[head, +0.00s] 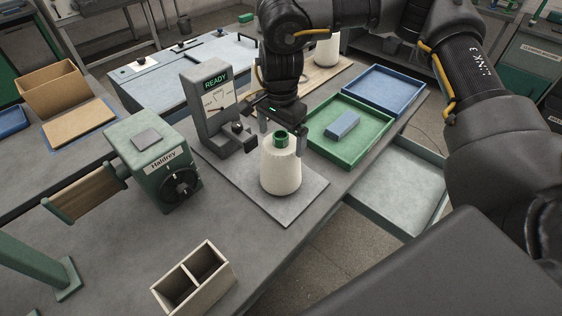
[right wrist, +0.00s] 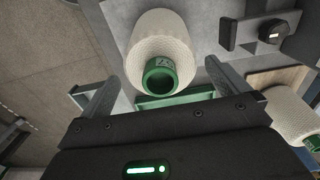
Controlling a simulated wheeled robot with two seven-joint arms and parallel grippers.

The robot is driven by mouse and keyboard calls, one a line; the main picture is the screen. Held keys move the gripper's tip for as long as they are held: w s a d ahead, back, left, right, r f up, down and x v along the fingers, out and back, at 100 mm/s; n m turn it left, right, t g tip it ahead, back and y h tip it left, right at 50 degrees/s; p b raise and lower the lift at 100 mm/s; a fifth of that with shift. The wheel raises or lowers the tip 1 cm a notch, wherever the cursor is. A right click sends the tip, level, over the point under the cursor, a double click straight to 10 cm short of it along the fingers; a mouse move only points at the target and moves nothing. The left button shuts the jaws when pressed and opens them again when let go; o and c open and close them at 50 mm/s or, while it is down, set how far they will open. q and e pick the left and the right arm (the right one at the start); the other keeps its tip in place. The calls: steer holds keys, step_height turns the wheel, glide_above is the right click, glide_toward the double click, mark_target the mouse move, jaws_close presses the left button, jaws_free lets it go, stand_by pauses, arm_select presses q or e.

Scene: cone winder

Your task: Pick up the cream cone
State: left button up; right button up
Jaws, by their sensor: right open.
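The cream cone (head: 281,175) stands upright on a grey plate (head: 306,189) on the bench, with a green tube showing at its top. My right gripper (head: 278,135) is just above it, pointing down, with open jaws near the green tube. In the right wrist view the cream cone (right wrist: 158,38) shows just beyond the two spread fingertips (right wrist: 158,76), its green tube facing the camera. Nothing is held between the fingers. I cannot tell whether a finger touches the cone. My left gripper is not in view.
A gauge stand reading READY (head: 208,108) is close left of the gripper. A green tray (head: 372,150) with a blue block (head: 342,125) is to the right. Another cone (head: 326,50) stands behind. A green Haldrey machine (head: 150,170) and divided box (head: 205,262) are left and front.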

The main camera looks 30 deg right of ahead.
steer(key=shift+f, duration=1.15)
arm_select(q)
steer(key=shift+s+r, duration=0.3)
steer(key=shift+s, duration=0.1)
arm_select(e)
steer(key=c, duration=0.9)
steer(key=shift+r, duration=0.1)
